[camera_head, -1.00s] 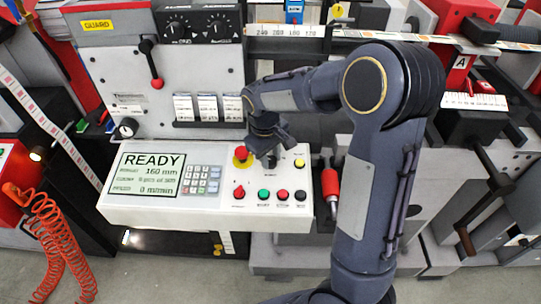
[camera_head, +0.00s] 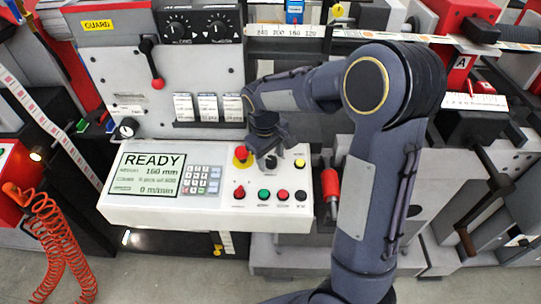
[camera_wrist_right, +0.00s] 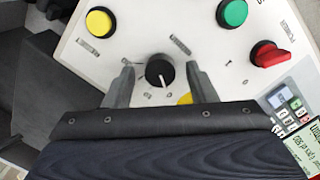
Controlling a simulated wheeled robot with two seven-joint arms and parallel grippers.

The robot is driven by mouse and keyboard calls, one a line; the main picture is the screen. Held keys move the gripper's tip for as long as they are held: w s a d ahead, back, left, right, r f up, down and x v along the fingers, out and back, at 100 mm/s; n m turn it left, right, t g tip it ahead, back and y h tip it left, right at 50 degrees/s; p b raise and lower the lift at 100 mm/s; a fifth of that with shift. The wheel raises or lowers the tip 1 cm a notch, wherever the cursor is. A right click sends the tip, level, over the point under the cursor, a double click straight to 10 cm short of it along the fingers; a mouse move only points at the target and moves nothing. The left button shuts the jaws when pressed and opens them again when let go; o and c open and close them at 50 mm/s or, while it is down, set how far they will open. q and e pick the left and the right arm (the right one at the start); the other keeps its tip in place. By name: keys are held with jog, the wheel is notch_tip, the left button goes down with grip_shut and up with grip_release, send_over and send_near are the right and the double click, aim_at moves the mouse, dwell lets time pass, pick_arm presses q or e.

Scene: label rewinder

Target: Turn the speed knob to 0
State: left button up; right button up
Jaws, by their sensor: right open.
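The speed knob (camera_wrist_right: 159,72) is a small round black knob with a white pointer line, on the white control panel (camera_wrist_right: 135,37). In the right wrist view its pointer faces the lower edge of the picture, tilted slightly right. My right gripper (camera_wrist_right: 160,76) is open, with one finger on each side of the knob and a visible gap to each. In the head view my right gripper (camera_head: 272,150) is over the panel and covers much of the knob. The panel display (camera_head: 147,174) reads READY, 160 mm and 0 m/min. My left gripper is not in view.
A red stop button on a yellow base (camera_head: 241,154) is close left of the gripper, and a yellow button (camera_head: 300,164) is close right. A keypad (camera_head: 201,180) is beside the display.

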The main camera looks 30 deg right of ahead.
aim_at(268, 162)
jog(key=r, duration=0.5)
jog(key=a+r, duration=0.1)
jog(key=r, duration=0.1)
jog(key=shift+r, duration=0.3)
jog(key=s+a+m+t+y, duration=0.2)
jog(key=s+a, duration=0.1)
jog(key=s, duration=0.8)
jog(key=s+a+m+t+y, duration=0.2)
jog(key=s+a+t+y, duration=0.1)
jog(key=s, duration=0.8)
jog(key=shift+s+m+t, duration=0.15)
jog(key=shift+m+t, duration=0.15)
dwell(0.5)
